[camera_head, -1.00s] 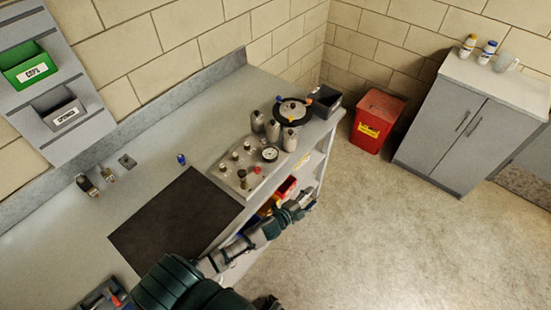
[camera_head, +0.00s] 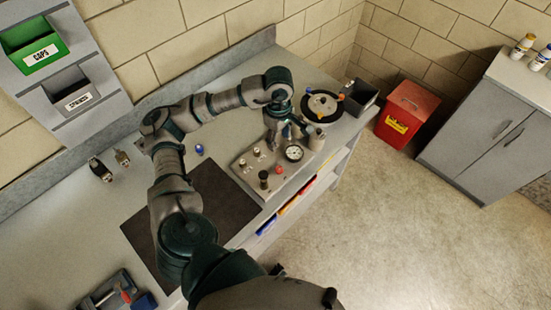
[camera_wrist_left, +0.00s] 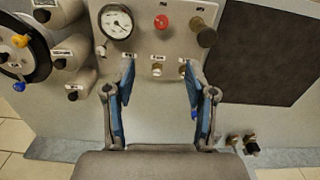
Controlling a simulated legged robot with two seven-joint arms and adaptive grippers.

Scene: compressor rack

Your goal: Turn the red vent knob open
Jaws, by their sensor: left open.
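The red vent knob (camera_head: 279,170) sits on the front side of a grey valve panel (camera_head: 247,163) on the bench. The left wrist view shows the red knob (camera_wrist_left: 161,22) on the panel (camera_wrist_left: 140,42), near the top, between the gauge and a dark knob. The red knob lies beyond the fingertips, and I see no contact. My right gripper is not seen.
A gauge (camera_head: 293,153) and a dark knob (camera_head: 264,179) flank the red knob. Metal cylinders (camera_wrist_left: 72,50) and a black round stand (camera_head: 322,105) are beside the panel. A dark mat (camera_head: 225,204) lies left of it. Colored bins (camera_head: 293,203) are below the bench edge.

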